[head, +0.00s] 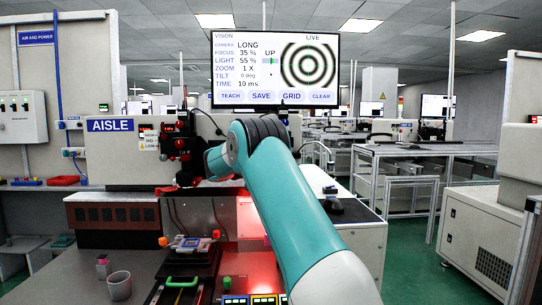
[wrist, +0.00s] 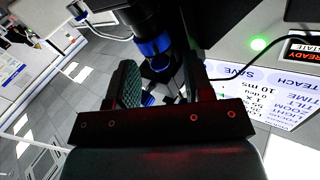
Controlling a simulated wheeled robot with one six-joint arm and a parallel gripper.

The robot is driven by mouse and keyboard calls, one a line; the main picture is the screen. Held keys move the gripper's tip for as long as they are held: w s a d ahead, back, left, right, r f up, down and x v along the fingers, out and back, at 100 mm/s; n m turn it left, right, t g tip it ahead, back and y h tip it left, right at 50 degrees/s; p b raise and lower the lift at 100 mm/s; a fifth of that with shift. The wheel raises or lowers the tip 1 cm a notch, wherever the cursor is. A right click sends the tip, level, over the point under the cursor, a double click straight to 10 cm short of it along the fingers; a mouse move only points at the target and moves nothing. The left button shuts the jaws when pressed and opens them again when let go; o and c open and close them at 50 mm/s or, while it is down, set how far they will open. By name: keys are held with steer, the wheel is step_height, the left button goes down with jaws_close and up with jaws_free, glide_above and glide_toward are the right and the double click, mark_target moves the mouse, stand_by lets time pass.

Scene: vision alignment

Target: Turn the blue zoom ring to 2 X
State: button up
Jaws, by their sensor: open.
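In the wrist view my gripper (wrist: 160,72) is open, with one finger on each side of a dark lens barrel. The barrel carries a blue ring (wrist: 154,47), seen near and beyond the fingertips. More blue shows lower down between the fingers; I cannot tell whether it is the same part. Contact between fingers and ring is not clear. In the head view my arm reaches toward the dark camera stand with red knobs (head: 181,143), and the blue ring cannot be made out there. The monitor (head: 275,70) reads zoom 1 X, focus 35 %, light 55 %.
Below the stand is a red-lit work area (head: 252,228). A grey cup (head: 119,285) and a green-handled tray (head: 182,282) stand on the bench at front left. A black cable (wrist: 285,48) runs right of the barrel in the wrist view. A computer mouse (head: 333,205) lies on the right-hand table.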

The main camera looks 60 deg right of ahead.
steer(key=shift+d, duration=0.25)
jaws_close()
steer(key=shift+b, duration=0.3)
